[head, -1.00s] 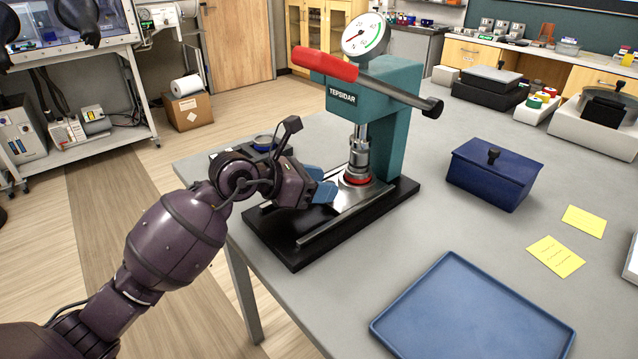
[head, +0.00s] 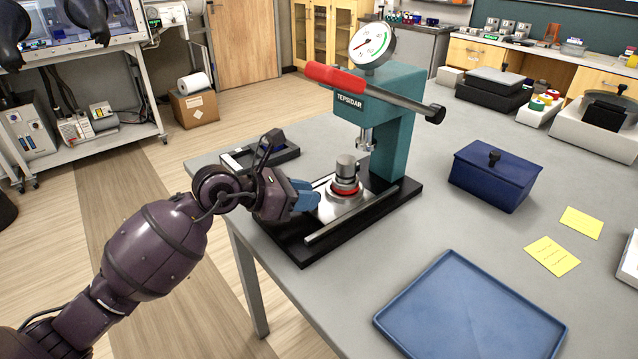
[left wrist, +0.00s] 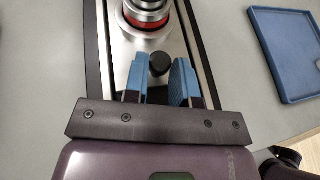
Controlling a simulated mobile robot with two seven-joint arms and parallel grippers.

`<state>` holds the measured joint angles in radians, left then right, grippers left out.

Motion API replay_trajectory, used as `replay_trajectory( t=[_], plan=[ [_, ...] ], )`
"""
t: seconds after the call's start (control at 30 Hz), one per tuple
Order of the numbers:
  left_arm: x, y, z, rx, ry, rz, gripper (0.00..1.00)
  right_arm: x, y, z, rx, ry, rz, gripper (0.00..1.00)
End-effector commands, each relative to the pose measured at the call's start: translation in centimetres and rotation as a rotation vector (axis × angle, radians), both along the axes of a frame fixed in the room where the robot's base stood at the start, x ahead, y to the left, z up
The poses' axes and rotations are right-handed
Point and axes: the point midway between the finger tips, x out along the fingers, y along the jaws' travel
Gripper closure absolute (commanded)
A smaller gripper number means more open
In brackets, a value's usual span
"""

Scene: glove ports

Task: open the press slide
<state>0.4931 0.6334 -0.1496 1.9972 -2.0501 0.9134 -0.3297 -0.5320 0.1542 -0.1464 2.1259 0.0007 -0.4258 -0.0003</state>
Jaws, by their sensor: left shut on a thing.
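The teal press (head: 392,125) stands on a black base with a red-handled lever (head: 336,76) across its top. Its metal slide plate (head: 332,208) is drawn out toward the front left between the rails. It carries a cylindrical metal die with a red ring (head: 346,186), which stands clear in front of the ram (head: 366,138). My left gripper (head: 304,198) is at the slide's outer end. In the left wrist view its blue fingers (left wrist: 160,80) are shut on the slide's black knob (left wrist: 160,63). The fingers hide the knob in the head view. My right gripper is not in view.
A black tray (head: 262,156) lies behind my left gripper, close to the press base. A blue tray (head: 468,310) lies at the front right. A dark blue lidded box (head: 490,178) and yellow notes (head: 552,256) are farther right. Bare table separates them from the press.

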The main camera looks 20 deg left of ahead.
Motion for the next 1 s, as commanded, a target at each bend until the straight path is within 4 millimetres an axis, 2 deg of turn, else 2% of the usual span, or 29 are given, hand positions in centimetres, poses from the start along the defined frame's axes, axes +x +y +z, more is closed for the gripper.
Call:
replay_trajectory(
  t=[0.03,0.2,0.5,0.7,1.0],
  plan=[
    [-1.1,0.8,0.5,0.005,-0.003,0.002,1.0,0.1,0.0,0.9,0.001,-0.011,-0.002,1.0],
    [-4.0,2.6,0.4,0.004,0.0,0.001,1.0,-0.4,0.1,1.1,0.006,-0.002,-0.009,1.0],
    [-7.5,5.0,0.1,0.002,0.0,0.001,1.0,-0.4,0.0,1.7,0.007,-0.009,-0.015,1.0],
    [-8.4,5.5,0.0,0.001,0.0,-0.001,1.0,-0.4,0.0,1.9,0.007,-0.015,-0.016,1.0],
    [-8.5,5.6,0.0,0.0,0.001,-0.001,1.0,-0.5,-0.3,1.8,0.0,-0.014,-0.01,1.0]
  ],
)
